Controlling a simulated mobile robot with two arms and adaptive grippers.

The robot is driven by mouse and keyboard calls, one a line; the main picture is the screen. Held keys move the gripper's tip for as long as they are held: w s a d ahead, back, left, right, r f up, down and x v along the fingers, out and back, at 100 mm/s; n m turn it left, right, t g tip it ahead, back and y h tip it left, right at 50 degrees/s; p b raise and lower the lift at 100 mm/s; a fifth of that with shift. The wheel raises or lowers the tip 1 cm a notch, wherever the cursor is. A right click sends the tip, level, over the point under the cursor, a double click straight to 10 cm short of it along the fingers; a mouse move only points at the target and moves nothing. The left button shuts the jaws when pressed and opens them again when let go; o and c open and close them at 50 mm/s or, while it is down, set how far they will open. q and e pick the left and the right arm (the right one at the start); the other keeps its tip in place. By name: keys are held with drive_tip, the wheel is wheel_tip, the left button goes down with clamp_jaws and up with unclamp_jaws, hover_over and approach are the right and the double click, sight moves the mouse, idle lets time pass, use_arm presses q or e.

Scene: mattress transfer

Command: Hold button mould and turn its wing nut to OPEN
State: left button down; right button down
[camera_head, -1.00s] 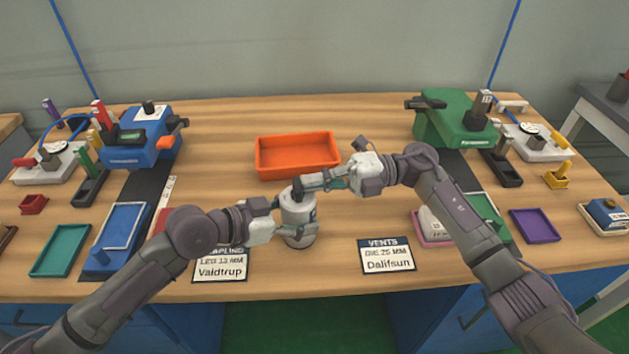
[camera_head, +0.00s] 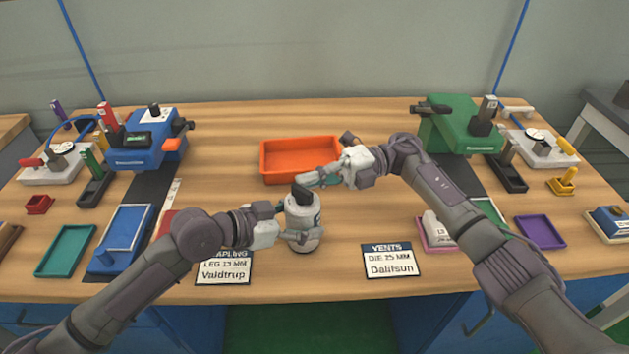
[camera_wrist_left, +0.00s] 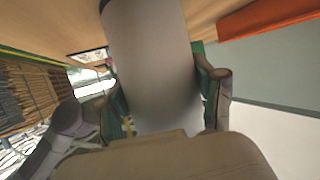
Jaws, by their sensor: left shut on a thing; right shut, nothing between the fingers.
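The button mould (camera_head: 302,222) is a pale grey cylinder standing upright near the front middle of the table. A dark wing nut (camera_head: 301,191) sits on its top. My left gripper (camera_head: 290,226) is shut around the mould's side from the left. In the left wrist view the mould (camera_wrist_left: 152,65) fills the space between the two fingers. My right gripper (camera_head: 308,181) is shut with nothing between its fingers. Its fingertips are at the wing nut, beside or touching it; I cannot tell which. Any OPEN marking is too small to read.
An orange tray (camera_head: 300,160) lies just behind the mould. A blue machine (camera_head: 145,140) stands at the back left and a green one (camera_head: 458,128) at the back right. Label cards (camera_head: 391,260) lie near the front edge. Small trays, such as the purple one (camera_head: 539,229), lie at both sides.

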drive_tip(key=a+g, duration=0.1)
drive_tip(key=a+n+g+h, duration=0.1)
drive_tip(key=shift+w+a+n+g, duration=0.2)
drive_tip(key=shift+n+g, duration=0.1)
idle(0.4)
drive_tip(key=shift+d, duration=0.1)
idle(1.2)
